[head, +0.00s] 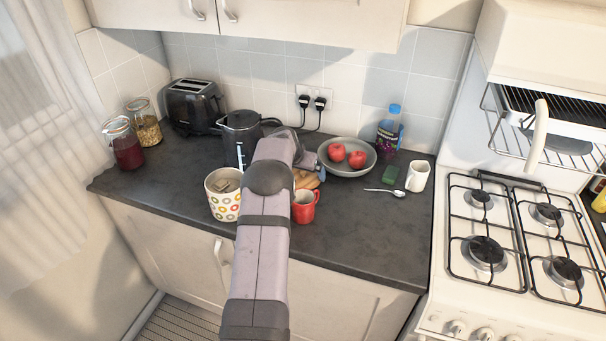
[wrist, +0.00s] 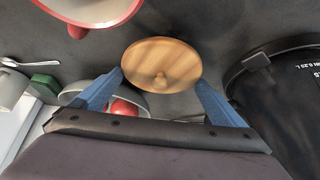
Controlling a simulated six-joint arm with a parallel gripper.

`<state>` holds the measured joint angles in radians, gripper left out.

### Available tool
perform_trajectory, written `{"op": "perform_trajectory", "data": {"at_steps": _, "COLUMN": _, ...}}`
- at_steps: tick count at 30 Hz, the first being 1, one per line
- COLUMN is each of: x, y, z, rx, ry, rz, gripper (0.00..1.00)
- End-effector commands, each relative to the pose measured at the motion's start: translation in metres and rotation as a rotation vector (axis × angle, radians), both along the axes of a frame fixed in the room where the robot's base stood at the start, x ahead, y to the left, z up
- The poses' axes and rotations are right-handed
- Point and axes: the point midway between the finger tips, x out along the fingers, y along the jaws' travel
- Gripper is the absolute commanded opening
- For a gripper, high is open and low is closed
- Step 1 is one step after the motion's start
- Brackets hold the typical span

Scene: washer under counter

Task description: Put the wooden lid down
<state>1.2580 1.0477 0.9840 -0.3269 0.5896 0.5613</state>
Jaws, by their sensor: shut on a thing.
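In the head view my arm covers most of the gripper, with a blue finger (head: 321,171) showing beside a tan piece (head: 306,179) that looks like the lid. A patterned pot (head: 223,204) stands open-topped left of my arm, with something tan inside.
A red mug (head: 305,208) stands close by, in front of the gripper. A black kettle (head: 238,143) is to the left and a grey bowl (head: 346,168) with apples to the right. A green sponge (head: 390,175), spoon and white mug (head: 418,176) lie farther right. The front-right worktop (head: 375,235) is clear.

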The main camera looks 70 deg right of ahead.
Motion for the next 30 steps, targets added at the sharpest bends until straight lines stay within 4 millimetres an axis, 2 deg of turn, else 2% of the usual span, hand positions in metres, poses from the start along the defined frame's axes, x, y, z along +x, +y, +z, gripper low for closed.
{"op": "perform_trajectory", "data": {"at_steps": 5, "x": 0.0, "y": 0.0, "z": -0.015, "rx": 0.0, "ry": 0.001, "rz": 0.001, "gripper": 0.72}}
{"op": "perform_trajectory", "data": {"at_steps": 17, "x": 0.0, "y": 0.0, "z": -0.021, "rx": -0.001, "ry": 0.0, "rz": 0.0, "gripper": 0.72}}
{"op": "perform_trajectory", "data": {"at_steps": 18, "x": 0.0, "y": 0.0, "z": -0.019, "rx": 0.0, "ry": 0.0, "rz": 0.0, "gripper": 1.0}}
{"op": "perform_trajectory", "data": {"at_steps": 30, "x": 0.0, "y": 0.0, "z": -0.015, "rx": 0.0, "ry": 0.0, "rz": 0.0, "gripper": 1.0}}
